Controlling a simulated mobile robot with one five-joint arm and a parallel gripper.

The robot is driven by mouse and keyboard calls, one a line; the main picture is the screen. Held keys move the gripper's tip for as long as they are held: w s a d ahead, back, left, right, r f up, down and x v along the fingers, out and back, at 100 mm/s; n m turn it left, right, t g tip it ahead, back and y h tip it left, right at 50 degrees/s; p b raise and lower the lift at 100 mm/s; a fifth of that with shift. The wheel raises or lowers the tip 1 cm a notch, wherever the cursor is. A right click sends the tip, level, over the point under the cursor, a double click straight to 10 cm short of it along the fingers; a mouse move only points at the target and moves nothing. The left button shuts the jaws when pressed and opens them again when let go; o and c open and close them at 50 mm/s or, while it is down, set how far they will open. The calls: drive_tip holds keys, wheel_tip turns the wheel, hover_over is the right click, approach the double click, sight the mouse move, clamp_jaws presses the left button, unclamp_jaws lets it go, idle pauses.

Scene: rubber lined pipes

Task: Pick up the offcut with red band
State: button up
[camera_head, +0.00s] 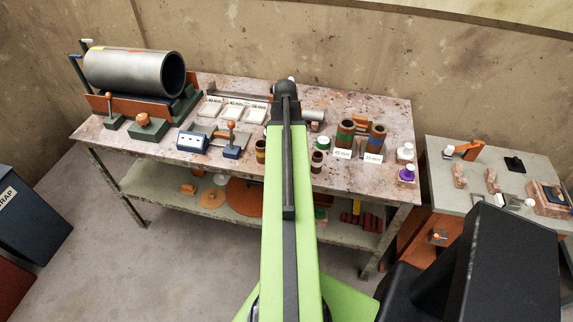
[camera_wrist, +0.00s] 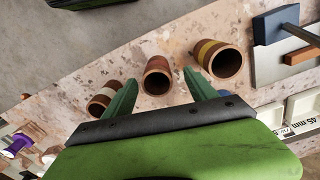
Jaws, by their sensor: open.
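The offcut with the red band (camera_wrist: 157,77) is a short brown pipe piece in the middle of the wrist view, its dark open end facing the camera. Its band looks dull red. My gripper (camera_wrist: 160,77) is open and empty. Its two green fingers point toward this offcut, which shows between and just beyond the fingertips; I cannot tell the height gap. A white-banded offcut (camera_wrist: 103,97) is by the left finger. A yellow-banded offcut (camera_wrist: 214,58) is right of the other finger. In the head view my arm hides the middle offcut and my gripper.
The workbench (camera_head: 390,187) holds a large lined pipe (camera_head: 130,72) at left, a blue clamp fixture (camera_head: 193,142), labelled trays (camera_head: 231,112), and two taller banded pipes (camera_head: 345,134) at right. A side table (camera_head: 455,200) is further right.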

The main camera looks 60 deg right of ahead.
drive_tip(key=f+b, duration=0.5)
drive_tip(key=shift+s+f, duration=0.2)
drive_tip(key=shift+s, duration=0.1)
drive_tip(key=shift+r, duration=0.15)
clamp_jaws()
